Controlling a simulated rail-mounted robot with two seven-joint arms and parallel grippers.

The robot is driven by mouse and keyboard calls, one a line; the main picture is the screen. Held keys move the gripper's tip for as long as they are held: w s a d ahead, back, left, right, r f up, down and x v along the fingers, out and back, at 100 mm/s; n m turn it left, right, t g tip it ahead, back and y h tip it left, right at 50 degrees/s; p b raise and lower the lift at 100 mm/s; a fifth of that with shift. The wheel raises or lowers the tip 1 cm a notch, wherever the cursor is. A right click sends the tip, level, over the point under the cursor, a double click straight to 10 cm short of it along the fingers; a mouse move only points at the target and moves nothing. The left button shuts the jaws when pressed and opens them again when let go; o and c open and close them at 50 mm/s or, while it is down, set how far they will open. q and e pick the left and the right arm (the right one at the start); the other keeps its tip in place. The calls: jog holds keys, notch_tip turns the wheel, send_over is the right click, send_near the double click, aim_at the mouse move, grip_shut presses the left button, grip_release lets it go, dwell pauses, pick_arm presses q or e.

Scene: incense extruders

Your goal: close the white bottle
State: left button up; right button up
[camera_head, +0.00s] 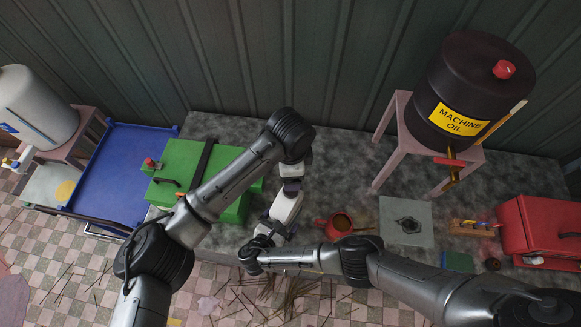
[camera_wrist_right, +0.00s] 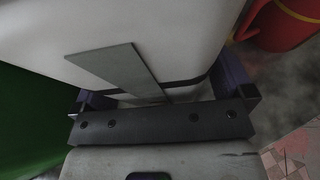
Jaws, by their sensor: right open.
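A white bottle (camera_head: 287,207) stands near the front edge of the grey table in the head view, partly hidden by my arms. Its pale body (camera_wrist_right: 200,28) fills the upper middle of the right wrist view. My right gripper (camera_wrist_right: 165,97) is open, with one dark purple finger on each side of the pale body. I cannot tell whether the fingers touch it. My left gripper (camera_head: 291,186) points down just above the bottle in the head view. Its fingers are too small and hidden to judge. The bottle's mouth and any cap cannot be made out.
A green box (camera_head: 190,167) is left of the bottle, and a red mug (camera_head: 340,222) is close on its right. A black oil drum (camera_head: 475,85) on a stand and a red box (camera_head: 540,228) are farther right. A blue tray table (camera_head: 128,160) is at left.

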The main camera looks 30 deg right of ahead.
jog(key=v, duration=1.3)
jog(key=shift+s+a, duration=0.25)
jog(key=shift+a, duration=0.1)
